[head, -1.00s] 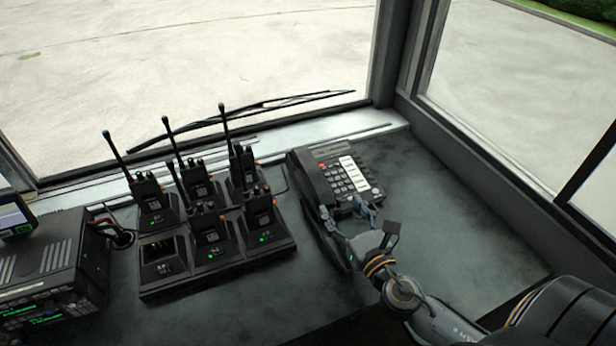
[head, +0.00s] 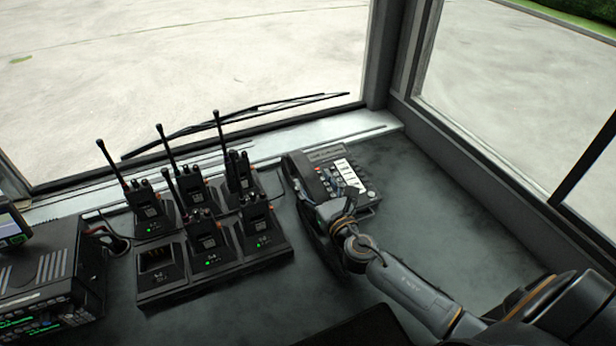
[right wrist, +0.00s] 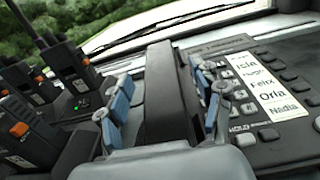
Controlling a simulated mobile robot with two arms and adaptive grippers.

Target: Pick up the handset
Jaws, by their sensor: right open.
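The black handset (right wrist: 166,100) lies along the left side of the desk phone (head: 340,163). In the right wrist view it stands between the two blue-padded fingers of my right gripper (right wrist: 165,105), one finger on each side. The gripper is open, with a gap visible at the left finger; the right finger is close to the handset's right side. In the head view my right gripper (head: 325,208) covers the middle of the handset, and a dark end shows beyond it. My left gripper is not in view.
A charger tray (head: 165,292) with several radios (head: 205,230) stands just left of the phone, antennas upright. A radio console (head: 50,265) is at the far left. The counter (head: 425,190) to the right is clear up to the window frame.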

